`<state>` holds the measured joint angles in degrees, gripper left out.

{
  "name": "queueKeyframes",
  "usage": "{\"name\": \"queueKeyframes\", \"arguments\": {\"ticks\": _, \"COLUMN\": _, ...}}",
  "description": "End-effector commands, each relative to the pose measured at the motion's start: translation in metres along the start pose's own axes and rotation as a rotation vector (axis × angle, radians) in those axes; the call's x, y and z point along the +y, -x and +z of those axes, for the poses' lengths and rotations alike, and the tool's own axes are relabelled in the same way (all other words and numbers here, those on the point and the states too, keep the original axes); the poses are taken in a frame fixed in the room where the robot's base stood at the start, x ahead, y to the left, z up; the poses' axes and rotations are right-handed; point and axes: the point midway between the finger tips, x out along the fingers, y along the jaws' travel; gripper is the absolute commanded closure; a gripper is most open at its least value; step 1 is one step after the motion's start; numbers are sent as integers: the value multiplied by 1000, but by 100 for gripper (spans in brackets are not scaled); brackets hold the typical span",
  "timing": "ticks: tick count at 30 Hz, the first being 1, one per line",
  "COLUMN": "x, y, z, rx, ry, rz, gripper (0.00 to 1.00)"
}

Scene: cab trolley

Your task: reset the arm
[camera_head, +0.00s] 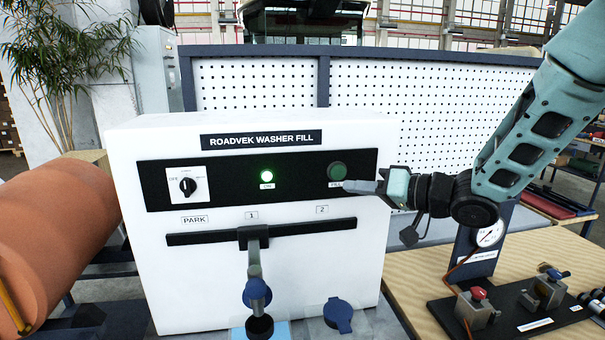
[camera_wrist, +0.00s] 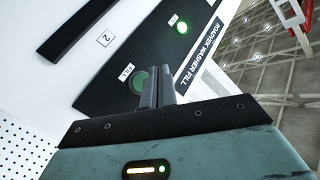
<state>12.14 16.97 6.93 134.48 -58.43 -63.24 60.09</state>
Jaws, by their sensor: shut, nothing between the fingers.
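My gripper (camera_head: 352,187) is at the right side of the white washer fill cabinet (camera_head: 200,262). Its fingers are shut together with nothing between them. The fingertips are just below the dark green FILL button (camera_head: 337,170), over its label. In the wrist view the closed fingers (camera_wrist: 158,88) are beside the FILL button (camera_wrist: 140,80) and partly cover it. I cannot tell if they touch the panel. My arm reaches in from the upper right.
The ON lamp (camera_head: 266,176) glows green, with a knob (camera_head: 187,186) to its left. A slider with a blue-fitted nozzle (camera_head: 257,290) hangs at mark 1. An orange cylinder (camera_head: 60,235) is at left.

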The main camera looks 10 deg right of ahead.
Motion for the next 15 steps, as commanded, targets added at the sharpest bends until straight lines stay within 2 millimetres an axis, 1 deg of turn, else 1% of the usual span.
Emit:
{"name": "queueKeyframes", "arguments": {"ticks": 2, "x": 0, "y": -2, "z": 2, "rx": -3, "ry": 5, "rz": 6, "gripper": 100}}
{"name": "queueKeyframes", "arguments": {"ticks": 4, "x": 2, "y": -9, "z": 14, "rx": -23, "ry": 39, "rz": 57, "gripper": 100}}
{"name": "queueKeyframes", "arguments": {"ticks": 5, "x": 3, "y": -13, "z": 21, "rx": -35, "ry": 58, "rz": 87, "gripper": 100}}
{"name": "queueKeyframes", "arguments": {"ticks": 8, "x": 5, "y": -23, "z": 52, "rx": -105, "ry": 133, "rz": 213, "gripper": 100}}
{"name": "queueKeyframes", "arguments": {"ticks": 11, "x": 5, "y": -24, "z": 92, "rx": -219, "ry": 209, "rz": 345, "gripper": 100}}
{"name": "queueKeyframes", "arguments": {"ticks": 12, "x": 4, "y": -22, "z": 110, "rx": -274, "ry": 235, "rz": 391, "gripper": 100}}
{"name": "queueKeyframes", "arguments": {"ticks": 14, "x": 1, "y": -15, "z": 138, "rx": -368, "ry": 269, "rz": 452, "gripper": 100}}
{"name": "queueKeyframes", "arguments": {"ticks": 15, "x": -3, "y": -9, "z": 158, "rx": -436, "ry": 292, "rz": 486, "gripper": 100}}
